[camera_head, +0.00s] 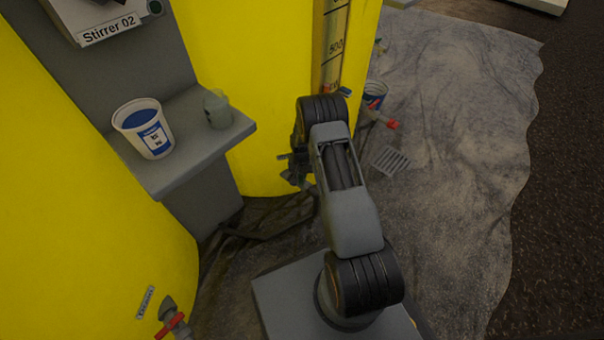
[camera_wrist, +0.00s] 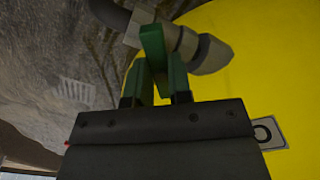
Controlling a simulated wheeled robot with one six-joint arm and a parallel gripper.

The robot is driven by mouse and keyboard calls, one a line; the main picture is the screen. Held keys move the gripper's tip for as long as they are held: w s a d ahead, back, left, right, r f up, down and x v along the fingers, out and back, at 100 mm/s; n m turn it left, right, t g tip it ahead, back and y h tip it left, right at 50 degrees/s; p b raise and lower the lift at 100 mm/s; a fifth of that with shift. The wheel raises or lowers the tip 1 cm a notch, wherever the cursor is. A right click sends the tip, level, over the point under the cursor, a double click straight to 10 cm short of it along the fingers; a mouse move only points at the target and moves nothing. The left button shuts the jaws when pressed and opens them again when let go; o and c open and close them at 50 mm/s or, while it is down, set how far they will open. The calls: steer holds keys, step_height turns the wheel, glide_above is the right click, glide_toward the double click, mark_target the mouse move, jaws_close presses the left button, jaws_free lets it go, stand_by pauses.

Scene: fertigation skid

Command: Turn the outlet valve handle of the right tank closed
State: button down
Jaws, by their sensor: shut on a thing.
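The right tank (camera_head: 275,120) is the yellow one at the picture's centre, and its yellow wall fills the right of the wrist view (camera_wrist: 265,75). A grey outlet valve and pipe (camera_wrist: 207,52) stand out from it in the wrist view. A green valve handle (camera_wrist: 152,42) lies in front of the valve body. My gripper (camera_wrist: 159,78) is shut on this handle, with a finger on each side of its lower part. In the head view my gripper (camera_head: 299,179) is low beside the tank, and my arm hides most of the valve.
A left yellow tank (camera_head: 60,230) has a red-handled valve (camera_head: 170,325). A grey shelf (camera_head: 190,165) holds a white tub (camera_head: 145,130) and a small grey-green cup (camera_head: 217,110). A red-ended fitting (camera_head: 390,123), a bucket (camera_head: 375,95) and a floor grate (camera_head: 391,161) are behind my arm. Floor at right is clear.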

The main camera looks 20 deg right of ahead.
mark_target(301, 174)
steer(key=m, duration=0.3)
steer(key=shift+w+m, duration=0.1)
steer(key=shift+m, duration=0.3)
steer(key=shift+a+m, duration=0.1)
steer(key=shift+m, duration=1.6)
steer(key=c, duration=1)
jaws_free()
steer(key=shift+c, duration=0.2)
step_height(301, 174, up, 14)
steer(key=p, duration=0.5)
